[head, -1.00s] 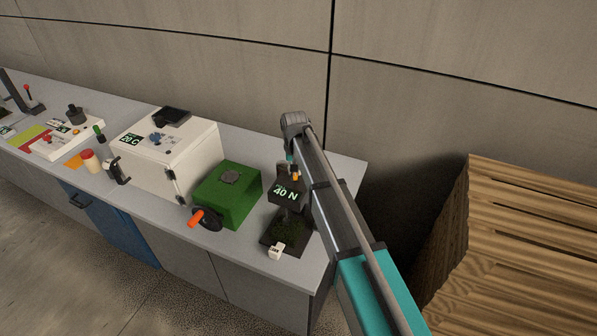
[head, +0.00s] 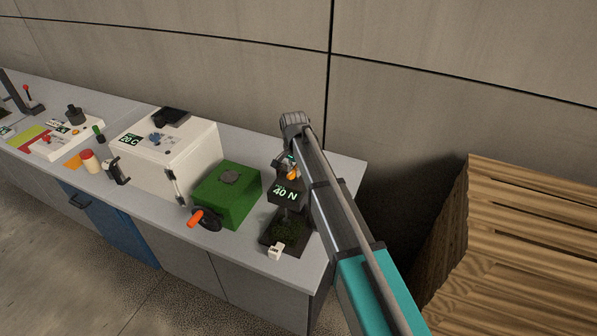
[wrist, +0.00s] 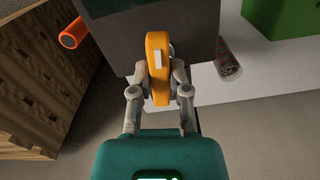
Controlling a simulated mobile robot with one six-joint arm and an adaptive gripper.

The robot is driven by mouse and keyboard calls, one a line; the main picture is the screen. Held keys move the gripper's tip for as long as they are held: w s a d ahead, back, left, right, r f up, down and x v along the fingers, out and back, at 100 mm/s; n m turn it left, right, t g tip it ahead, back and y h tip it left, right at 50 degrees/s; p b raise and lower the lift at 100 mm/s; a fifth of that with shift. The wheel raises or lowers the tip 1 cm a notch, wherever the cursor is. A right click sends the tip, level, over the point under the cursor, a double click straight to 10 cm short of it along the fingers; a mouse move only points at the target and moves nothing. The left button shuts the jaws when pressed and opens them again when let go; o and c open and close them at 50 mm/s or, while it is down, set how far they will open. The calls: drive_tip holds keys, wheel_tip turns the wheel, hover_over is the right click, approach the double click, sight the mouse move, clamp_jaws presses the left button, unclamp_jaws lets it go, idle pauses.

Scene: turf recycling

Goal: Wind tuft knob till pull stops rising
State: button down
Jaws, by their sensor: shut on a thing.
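The tuft pull tester (head: 287,193) stands at the right end of the bench, and its display reads 40 N. Its orange knob (head: 293,173) is at the top, partly hidden by my gripper and arm. In the wrist view the knob (wrist: 158,45) is upright in the picture, with a white mark on its face. My gripper (wrist: 161,77) is shut on the knob, one finger on each side. A dark patch of turf (head: 289,229) lies on the tester's base below the display.
A green box (head: 228,195) with a black wheel and an orange handle (head: 196,218) stands left of the tester. A white cabinet (head: 165,150) is beyond it. A small white block (head: 276,251) sits at the base's front. Slatted wood (head: 530,240) is at the right.

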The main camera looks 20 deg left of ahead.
drive_tip(key=shift+s, duration=0.25)
drive_tip(key=c, duration=0.6)
unclamp_jaws()
drive_tip(key=shift+c, duration=0.2)
drive_tip(key=shift+o, duration=0.2)
drive_tip(key=shift+w, duration=0.1)
drive_tip(key=shift+w, duration=0.1)
